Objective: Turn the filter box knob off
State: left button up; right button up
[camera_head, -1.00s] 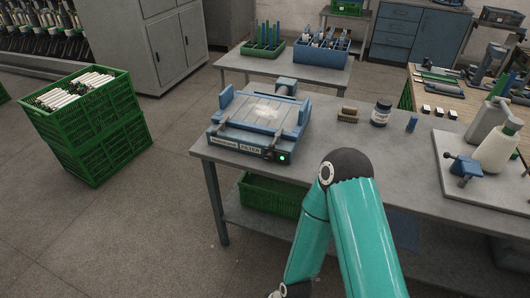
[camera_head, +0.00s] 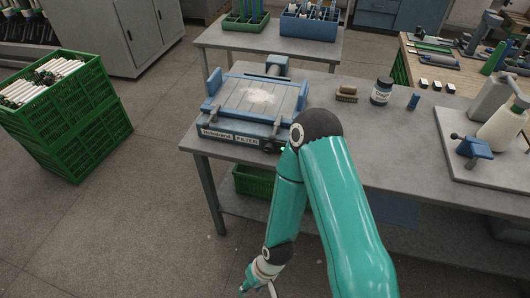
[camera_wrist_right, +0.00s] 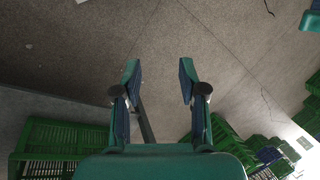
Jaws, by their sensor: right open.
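The blue filter box (camera_head: 258,104) stands on the grey table, with a pale patch of dust on its top and a "FILTER" label on its front. A dark knob (camera_head: 268,146) sits at the right end of its front, partly hidden by my right arm. A green glow shows just beside the arm there. My right gripper (camera_head: 258,288) is low at the bottom of the head view, in front of and below the table, partly cut off. In the right wrist view my right gripper (camera_wrist_right: 160,85) is open and empty over the floor. My left gripper is not in view.
The grey table (camera_head: 330,120) also bears a brush (camera_head: 346,94), a dark jar (camera_head: 381,91) and a small blue item (camera_head: 413,102). Green crates (camera_head: 70,125) stand on the floor at left. The floor between crates and table is clear.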

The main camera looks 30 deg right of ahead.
aim_at(269, 151)
jog(key=shift+o, duration=1.4)
jog(key=shift+f, duration=0.1)
jog(key=shift+o, duration=0.3)
jog(key=shift+f+b, duration=0.3)
jog(key=shift+b, duration=0.1)
notch_tip(269, 151, down, 15)
jog(key=b, duration=1.5)
jog(key=s+d+r+n+g+h+p, duration=0.1)
jog(key=s+d+r+n+g+h, duration=0.35)
jog(key=s+n, duration=0.45)
jog(key=w+d+r+n+h, duration=0.4)
jog(key=w+d+n+h, duration=0.15)
jog(key=d, duration=0.25)
jog(key=w+d+r+n+t+h, duration=0.5)
jog(key=w+r, duration=0.2)
jog(key=w, duration=0.2)
jog(key=w+a+r+n+t+h, duration=0.1)
jog(key=w+a+r+n+t, duration=0.1)
jog(key=w+r+t, duration=0.5)
jog(key=w+a+r+n+t+h, duration=0.1)
jog(key=w+a+r+t+h, duration=0.2)
jog(key=w+r, duration=0.45)
jog(key=shift+t+y, duration=0.35)
jog(key=shift+y, duration=0.35)
jog(key=x, duration=0.5)
jog(key=s+p+x, duration=0.1)
jog(key=x, duration=0.4)
jog(key=d+r+p+x, duration=0.1)
jog(key=x, duration=0.4)
jog(key=shift+d, duration=0.25)
